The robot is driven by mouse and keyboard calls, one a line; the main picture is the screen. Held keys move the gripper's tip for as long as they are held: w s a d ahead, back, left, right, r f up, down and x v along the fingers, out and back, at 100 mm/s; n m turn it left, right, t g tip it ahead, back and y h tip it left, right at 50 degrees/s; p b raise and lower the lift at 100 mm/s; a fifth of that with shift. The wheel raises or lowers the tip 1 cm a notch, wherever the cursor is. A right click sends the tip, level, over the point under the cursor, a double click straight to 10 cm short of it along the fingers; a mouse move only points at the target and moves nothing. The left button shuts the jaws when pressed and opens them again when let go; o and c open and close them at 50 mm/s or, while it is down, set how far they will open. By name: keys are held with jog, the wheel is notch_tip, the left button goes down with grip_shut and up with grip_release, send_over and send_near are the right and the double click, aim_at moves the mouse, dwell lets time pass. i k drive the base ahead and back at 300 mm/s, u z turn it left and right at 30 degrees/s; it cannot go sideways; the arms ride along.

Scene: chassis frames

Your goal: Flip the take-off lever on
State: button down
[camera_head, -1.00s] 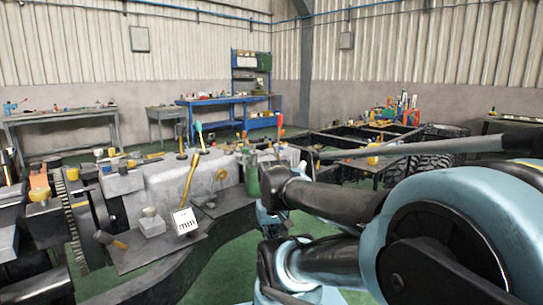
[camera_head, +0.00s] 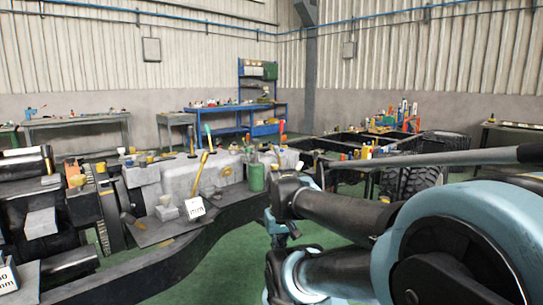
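Several levers stand on a grey gearbox housing (camera_head: 178,181) on the chassis, left of my arm. One is a long yellow lever (camera_head: 200,174), tilted. Another has a teal handle (camera_head: 208,131), and one has an orange handle (camera_head: 282,127). A dark-handled lever (camera_head: 192,140) stands to the left. I cannot tell which is the take-off lever. My arm enters from the right and bends down near the middle. What seems to be my gripper (camera_head: 281,232) hangs right of the housing, apart from the levers. Its fingers are too small and partly hidden to read.
A green canister (camera_head: 255,178) stands at the housing's right end. A second chassis with a tyre (camera_head: 415,180) is behind my arm. Green floor (camera_head: 215,262) is free between the chassis and my arm.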

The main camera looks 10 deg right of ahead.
aim_at(277, 151)
jog(key=z, duration=0.35)
jog(key=i, duration=1.1)
jog(key=u, duration=0.15)
